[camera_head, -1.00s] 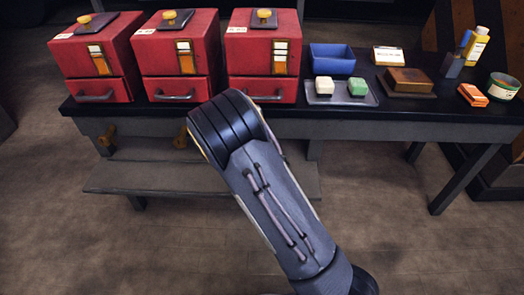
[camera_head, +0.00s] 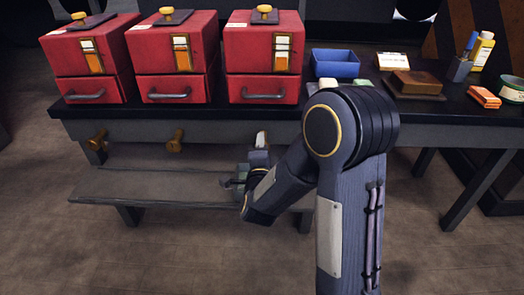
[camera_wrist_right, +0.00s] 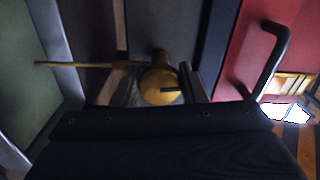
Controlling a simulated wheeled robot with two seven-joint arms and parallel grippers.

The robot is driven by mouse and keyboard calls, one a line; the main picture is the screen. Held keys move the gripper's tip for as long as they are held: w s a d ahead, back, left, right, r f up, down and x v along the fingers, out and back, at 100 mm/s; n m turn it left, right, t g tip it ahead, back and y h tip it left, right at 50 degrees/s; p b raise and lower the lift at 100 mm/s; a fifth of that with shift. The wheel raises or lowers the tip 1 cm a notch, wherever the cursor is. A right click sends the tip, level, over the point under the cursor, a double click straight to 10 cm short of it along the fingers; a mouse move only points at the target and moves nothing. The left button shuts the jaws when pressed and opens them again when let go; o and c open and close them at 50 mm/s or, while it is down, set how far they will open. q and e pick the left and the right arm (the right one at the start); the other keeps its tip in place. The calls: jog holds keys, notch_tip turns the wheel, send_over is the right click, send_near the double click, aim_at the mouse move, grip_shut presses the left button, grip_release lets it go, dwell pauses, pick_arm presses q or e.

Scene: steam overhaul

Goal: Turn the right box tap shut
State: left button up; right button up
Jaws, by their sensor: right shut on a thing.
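The right box tap shows as a rounded brass knob (camera_wrist_right: 160,84) with a thin brass stem reaching left in the right wrist view. My right gripper (camera_wrist_right: 157,88) is shut on the knob, with a dark finger on each side of it. In the head view my right gripper (camera_head: 242,176) is at the bench front below the right red box (camera_head: 262,60); it and my arm hide that tap. The middle tap (camera_head: 175,140) and left tap (camera_head: 98,139) are brass and stick out of the bench front. My left gripper is out of view.
The other red boxes (camera_head: 172,60) (camera_head: 88,62) stand on the dark bench (camera_head: 200,112). A grey lower shelf (camera_head: 150,185) runs below the taps. A blue tray (camera_head: 335,64), a brown block (camera_head: 415,83) and bottles stand at right. Floor in front is clear.

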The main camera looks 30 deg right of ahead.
jog(key=shift+m, duration=0.6)
jog(key=o, duration=0.9)
jog(key=shift+o, duration=0.2)
jog(key=p+v, duration=0.1)
jog(key=v, duration=0.7)
jog(key=shift+w, duration=0.1)
